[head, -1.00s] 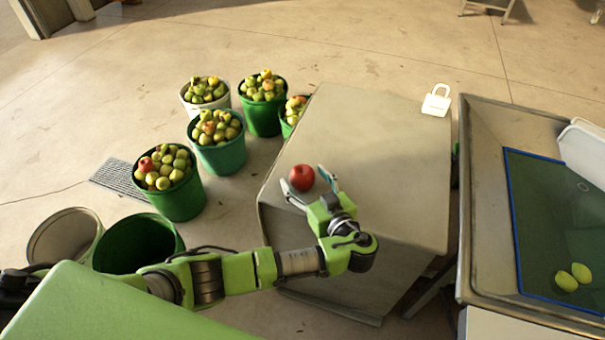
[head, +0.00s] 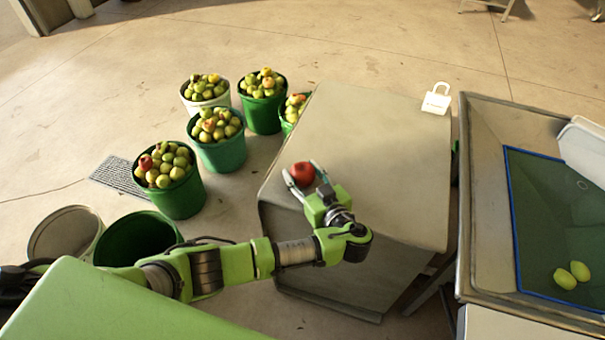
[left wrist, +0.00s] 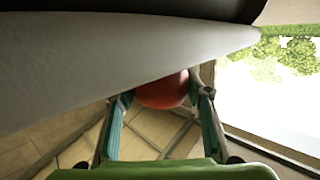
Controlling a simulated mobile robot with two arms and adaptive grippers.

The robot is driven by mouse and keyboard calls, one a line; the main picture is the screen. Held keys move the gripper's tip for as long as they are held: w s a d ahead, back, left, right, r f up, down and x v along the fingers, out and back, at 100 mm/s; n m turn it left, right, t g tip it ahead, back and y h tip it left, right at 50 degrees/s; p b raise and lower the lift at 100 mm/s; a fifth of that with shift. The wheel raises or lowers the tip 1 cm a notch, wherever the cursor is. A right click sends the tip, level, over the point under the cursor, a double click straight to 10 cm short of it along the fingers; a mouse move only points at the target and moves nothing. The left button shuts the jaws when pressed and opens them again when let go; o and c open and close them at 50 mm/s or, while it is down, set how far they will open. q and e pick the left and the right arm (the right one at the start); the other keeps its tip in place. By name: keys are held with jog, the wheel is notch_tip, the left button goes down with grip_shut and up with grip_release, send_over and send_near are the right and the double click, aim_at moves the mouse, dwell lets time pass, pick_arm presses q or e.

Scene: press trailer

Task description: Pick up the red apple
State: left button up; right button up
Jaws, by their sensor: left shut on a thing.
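The red apple (head: 302,173) is at the left edge area of the grey table top (head: 375,140). My left gripper (head: 304,178) is shut on it, with one finger on each side. In the left wrist view the apple (left wrist: 163,92) sits between the two fingertips of the left gripper (left wrist: 162,96). Whether the apple touches the table is not clear. My right gripper is not in view.
Several buckets of green and yellow fruit (head: 216,137) stand on the floor left of the table. Two empty buckets (head: 140,240) are nearer. A white padlock-shaped object (head: 437,99) is at the table's far right corner. A metal basin (head: 485,200) holds two yellow-green fruits (head: 572,275).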

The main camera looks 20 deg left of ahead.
pick_arm(q)
jog(key=shift+r, duration=0.4)
jog(key=s+d+r+b, duration=0.2)
jog(key=s+d+r, duration=0.6)
jog(key=s+r, duration=0.3)
jog(key=shift+s+d+r, duration=0.15)
jog(key=shift+d+r, duration=0.05)
jog(key=shift+r, duration=0.3)
